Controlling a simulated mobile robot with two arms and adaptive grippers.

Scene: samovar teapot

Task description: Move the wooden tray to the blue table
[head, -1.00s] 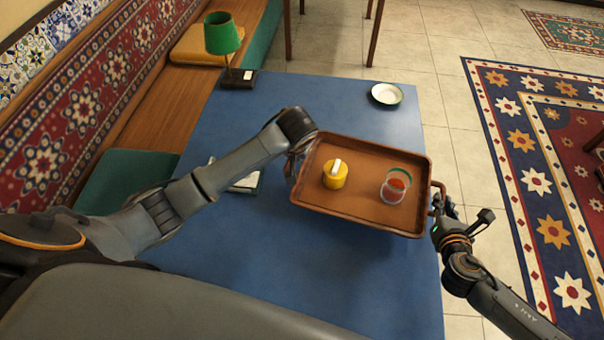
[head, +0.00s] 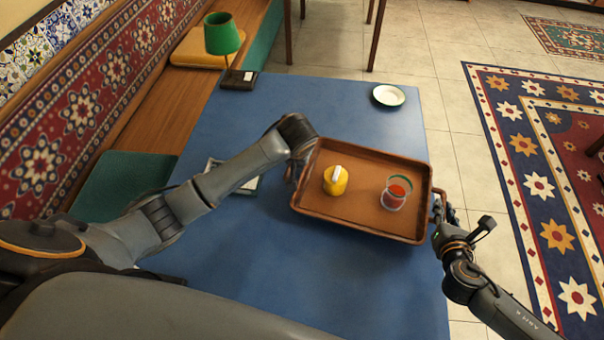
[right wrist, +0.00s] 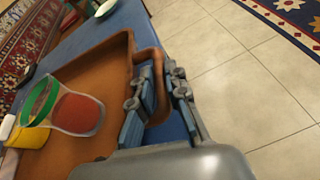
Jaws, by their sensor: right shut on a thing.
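The brown wooden tray (head: 350,208) is over the right part of the blue table (head: 280,110) in the head view. A yellow pot with a white top (head: 336,181) and a clear glass with red contents and a green rim (head: 395,193) stand in it. My right gripper (head: 437,208) is shut on the tray's right handle, which also shows between its fingers in the right wrist view (right wrist: 155,75). My left gripper (head: 294,168) is at the tray's left end; its fingers are mostly hidden by its own wrist.
A white saucer (head: 388,95) lies near the table's far right corner. A green lamp (head: 222,35) stands at the far left corner. A book (head: 249,184) lies left of the tray, partly behind my left arm.

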